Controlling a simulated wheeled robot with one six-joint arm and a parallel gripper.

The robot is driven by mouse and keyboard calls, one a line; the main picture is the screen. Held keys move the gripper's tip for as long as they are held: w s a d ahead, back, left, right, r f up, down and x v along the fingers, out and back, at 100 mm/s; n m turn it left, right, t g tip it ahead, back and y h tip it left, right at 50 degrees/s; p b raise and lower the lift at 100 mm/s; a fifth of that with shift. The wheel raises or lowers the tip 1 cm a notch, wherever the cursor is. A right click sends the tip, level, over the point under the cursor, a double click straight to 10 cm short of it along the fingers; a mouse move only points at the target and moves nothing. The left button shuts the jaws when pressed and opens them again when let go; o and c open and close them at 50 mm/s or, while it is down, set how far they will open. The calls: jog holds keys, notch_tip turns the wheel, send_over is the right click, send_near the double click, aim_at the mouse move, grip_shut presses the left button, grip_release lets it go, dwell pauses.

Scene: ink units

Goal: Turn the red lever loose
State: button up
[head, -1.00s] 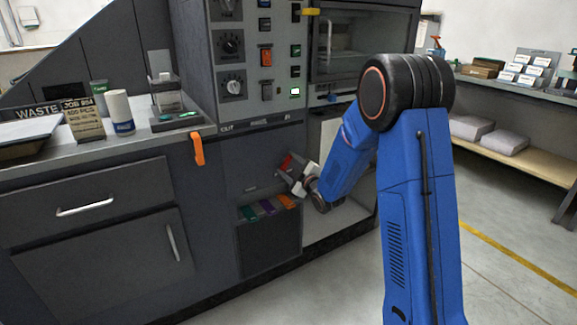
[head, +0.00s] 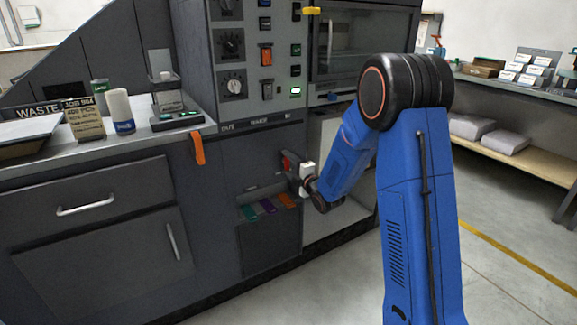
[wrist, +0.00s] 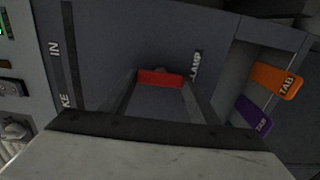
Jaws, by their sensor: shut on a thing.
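The red lever (wrist: 160,79) shows in the wrist view as a short red bar between the fingers of my gripper (wrist: 159,90). A label that seems to read "LAMP", partly hidden by a finger, is on the grey panel beside it. In the head view a bit of the red lever (head: 286,162) shows on the dark machine front, at the tip of my gripper (head: 290,168). My gripper is shut on the lever, and its wrist hides part of the hold.
Orange, purple and green tabs (head: 268,207) sit in a holder just below my gripper. An open bay (head: 340,215) lies to the right, under the windowed chamber. An orange strip (head: 197,148) hangs from the counter edge at left.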

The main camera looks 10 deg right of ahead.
jog(key=shift+f, duration=0.1)
dwell(0.3)
jog(key=o, duration=1)
jog(key=shift+o, duration=0.2)
